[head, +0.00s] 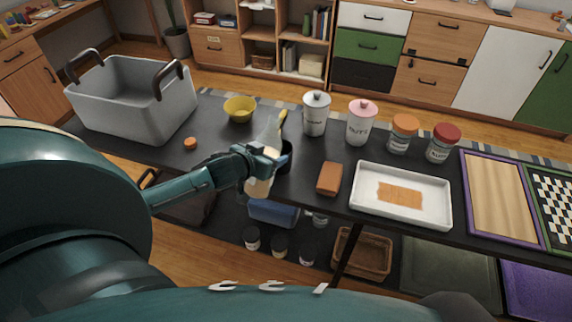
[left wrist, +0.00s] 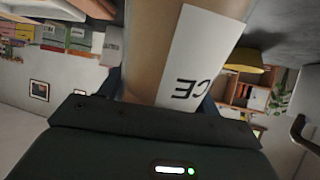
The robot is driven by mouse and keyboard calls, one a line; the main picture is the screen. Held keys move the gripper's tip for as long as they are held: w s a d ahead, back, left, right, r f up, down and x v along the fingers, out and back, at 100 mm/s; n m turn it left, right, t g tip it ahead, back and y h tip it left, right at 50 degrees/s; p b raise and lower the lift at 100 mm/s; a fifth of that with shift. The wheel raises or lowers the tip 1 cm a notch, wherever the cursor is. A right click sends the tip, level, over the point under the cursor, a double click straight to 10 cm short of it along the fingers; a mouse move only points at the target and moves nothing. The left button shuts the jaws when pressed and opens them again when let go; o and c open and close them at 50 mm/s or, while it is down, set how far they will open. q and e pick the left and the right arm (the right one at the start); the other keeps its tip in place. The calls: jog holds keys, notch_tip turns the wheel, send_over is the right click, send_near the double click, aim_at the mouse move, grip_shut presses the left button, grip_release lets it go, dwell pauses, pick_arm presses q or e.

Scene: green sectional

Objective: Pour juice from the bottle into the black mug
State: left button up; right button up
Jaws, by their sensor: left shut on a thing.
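My left gripper (head: 266,163) is shut on the juice bottle (head: 259,187), above the near edge of the dark table. The bottle has a cream lower part and a clear upper part, and leans slightly in the head view. The left wrist view shows its tan body (left wrist: 150,45) and white label (left wrist: 205,55) with upside-down letters. The black mug (head: 287,152) is just right of the gripper, partly hidden by it. I cannot tell whether bottle and mug touch, and no stream of juice shows. My right gripper is not in view.
An orange cap (head: 190,143) and a yellow bowl (head: 239,109) are left of the mug. A grey bin (head: 135,98) stands farther left.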

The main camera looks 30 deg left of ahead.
pick_arm(q)
jog(key=shift+w+a, duration=0.2)
jog(key=shift+a, duration=0.25)
jog(key=shift+s+f+g+p, duration=0.5)
jog(key=shift+f+g+p, duration=0.15)
jog(key=shift+f+g, duration=0.15)
jog(key=shift+s+f+g, duration=0.25)
jog(key=shift+f+g, duration=0.05)
jog(key=shift+f, duration=0.25)
jog(key=shift+s+f+g, duration=0.2)
jog(key=shift+f+g, duration=0.1)
jog(key=shift+f, duration=0.2)
jog(key=shift+s+g+p, duration=0.2)
jog(key=shift+g+p, duration=0.1)
jog(key=shift+p, duration=0.1)
jog(key=shift+s+f, duration=0.1)
jog(key=shift+s+g, duration=0.3)
jog(key=shift+g, duration=0.3)
